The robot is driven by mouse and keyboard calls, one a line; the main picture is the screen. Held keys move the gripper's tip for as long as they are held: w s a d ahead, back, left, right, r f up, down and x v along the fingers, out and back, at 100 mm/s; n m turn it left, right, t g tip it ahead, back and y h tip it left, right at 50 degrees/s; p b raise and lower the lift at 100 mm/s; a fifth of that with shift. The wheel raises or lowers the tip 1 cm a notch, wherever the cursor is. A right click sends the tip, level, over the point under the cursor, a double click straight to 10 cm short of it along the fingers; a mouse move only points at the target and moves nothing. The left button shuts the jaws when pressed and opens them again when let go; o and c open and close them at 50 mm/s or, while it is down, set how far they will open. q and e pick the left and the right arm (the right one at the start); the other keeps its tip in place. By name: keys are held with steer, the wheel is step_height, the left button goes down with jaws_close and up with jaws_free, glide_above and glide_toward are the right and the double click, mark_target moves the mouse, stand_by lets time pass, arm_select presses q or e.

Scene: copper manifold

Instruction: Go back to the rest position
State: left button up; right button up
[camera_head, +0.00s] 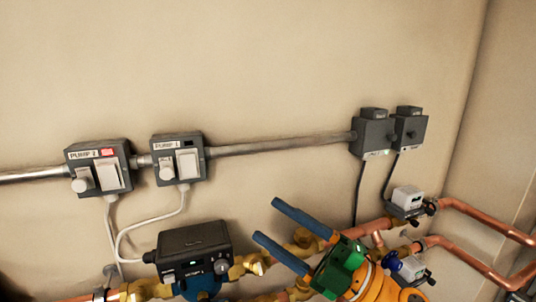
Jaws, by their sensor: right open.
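My right gripper (267,221) is at the lower middle of the head view, with two long blue fingers on a green body and an orange wrist. Its fingers are apart and point up and to the left. Only bare wall shows between the tips, and it holds nothing. It is in front of the copper and brass pipework and hides part of it. My left gripper is not in view.
Switch boxes PUMP 2 (98,166), with a red light, and PUMP 1 (178,159) are on the wall. Two grey boxes (374,132) (409,128) are farther right. A black pump head (190,252) is left of my gripper; copper pipes (487,222) run right. The upper wall is clear.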

steer(key=w+d+f+m+t+h, duration=0.5)
steer(key=d+f+m+t+h, duration=0.45)
steer(key=m+h, duration=0.7)
steer(key=s+d+f+m+g+h, duration=0.2)
steer(key=s+f+m+g, duration=0.1)
steer(key=f, duration=0.4)
steer(key=s+d+f+m+g+h, duration=0.1)
steer(key=s+d+f+m+g, duration=0.2)
steer(key=f, duration=0.4)
steer(key=s+f+m+g, duration=0.3)
steer(key=s+f+g, duration=0.6)
steer(key=s+f, duration=0.7)
steer(key=s+f+g+b, duration=0.1)
steer(key=s+f, duration=0.2)
steer(key=f, duration=0.7)
steer(key=s+f+g+b, duration=0.1)
steer(key=s+f+b, duration=0.15)
steer(key=f, duration=0.65)
steer(key=s+d+f+g, duration=0.1)
steer(key=s+d+f, duration=0.1)
steer(key=s+f, duration=0.8)
steer(key=shift+s+d+n+h, duration=0.2)
steer(key=shift+s+n+h, duration=0.2)
steer(key=shift+s, duration=0.45)
